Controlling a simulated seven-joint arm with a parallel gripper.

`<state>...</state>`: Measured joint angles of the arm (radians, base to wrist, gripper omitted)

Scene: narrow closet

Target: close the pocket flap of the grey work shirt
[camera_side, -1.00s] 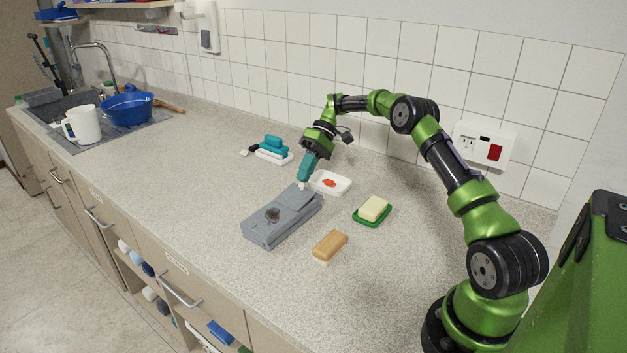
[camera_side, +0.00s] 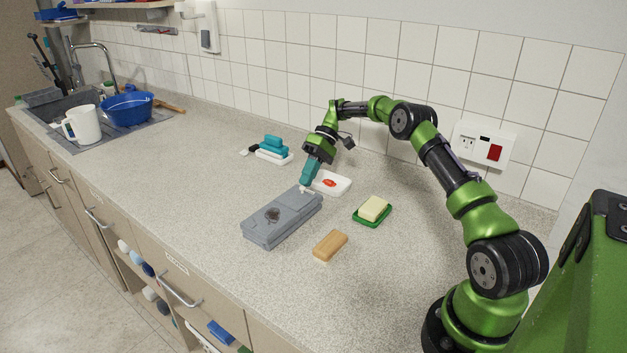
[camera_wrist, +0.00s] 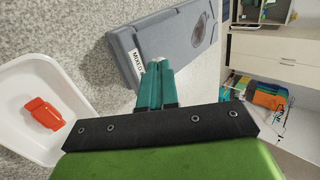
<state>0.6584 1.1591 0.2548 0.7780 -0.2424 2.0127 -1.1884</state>
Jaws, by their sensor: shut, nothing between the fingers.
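The grey work shirt (camera_side: 270,228) lies folded on the counter, with a dark round patch on its top. It also shows in the wrist view (camera_wrist: 172,42), with a white lettered name label (camera_wrist: 135,66) at its near end. A pocket flap (camera_side: 298,198) seems to lie flat at the shirt's far end; its exact edge is hard to make out. My gripper (camera_side: 305,186) is shut and empty, pointing down at the shirt's far end. In the wrist view its teal fingertips (camera_wrist: 159,66) are together beside the label; I cannot tell whether they touch the cloth.
A white tray (camera_side: 345,188) with a red item stands close behind my gripper. A green dish with pale soap (camera_side: 374,208) and a tan-topped brush or block (camera_side: 330,245) lie to the right. Teal items (camera_side: 273,145) sit behind. The counter left of the shirt is clear.

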